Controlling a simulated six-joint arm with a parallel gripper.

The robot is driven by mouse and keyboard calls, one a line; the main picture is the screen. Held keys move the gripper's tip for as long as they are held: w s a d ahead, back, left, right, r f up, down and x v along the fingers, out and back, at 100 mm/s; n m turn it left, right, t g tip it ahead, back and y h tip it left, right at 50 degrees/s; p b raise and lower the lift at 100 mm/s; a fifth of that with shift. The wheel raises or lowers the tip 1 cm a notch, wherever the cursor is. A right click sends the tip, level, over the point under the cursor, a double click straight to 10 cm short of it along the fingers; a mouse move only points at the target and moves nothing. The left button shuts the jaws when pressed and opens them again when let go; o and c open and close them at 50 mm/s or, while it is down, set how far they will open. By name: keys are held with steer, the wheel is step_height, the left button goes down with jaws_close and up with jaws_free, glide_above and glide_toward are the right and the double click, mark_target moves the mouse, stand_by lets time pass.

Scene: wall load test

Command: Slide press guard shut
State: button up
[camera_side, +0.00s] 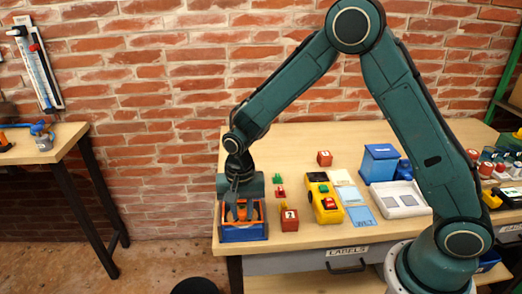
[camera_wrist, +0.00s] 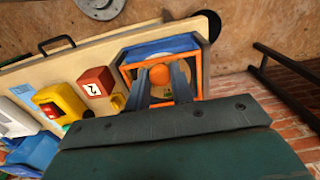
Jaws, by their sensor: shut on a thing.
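The press is a blue box (camera_side: 243,234) at the left end of the bench, and its blue side also shows in the wrist view (camera_wrist: 160,48). The press guard is an orange frame (camera_wrist: 199,78) across the box; parts of it show in the side view (camera_side: 262,211). A round orange knob (camera_wrist: 160,74) sits at the guard. My gripper (camera_side: 242,212) points down at the box, and in the wrist view its two fingers (camera_wrist: 161,82) are closed around the knob. The fingers hide part of the guard, and I cannot tell how far it has slid.
A red block (camera_side: 289,220) numbered 2 stands close right of the press. A yellow device (camera_side: 324,202) with a red part, a blue bin (camera_side: 380,164) and a white tray (camera_side: 400,200) are further right. The bench's left edge is close beside the press.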

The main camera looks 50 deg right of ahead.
steer(key=shift+w+d+r, duration=0.1)
steer(key=shift+w+d, duration=2.8)
steer(key=shift+w, duration=0.15)
stand_by(0.5)
steer(key=o, duration=0.9)
steer(key=shift+c, duration=0.2)
steer(key=shift+s, duration=0.1)
step_height(320, 180, up, 7)
stand_by(0.8)
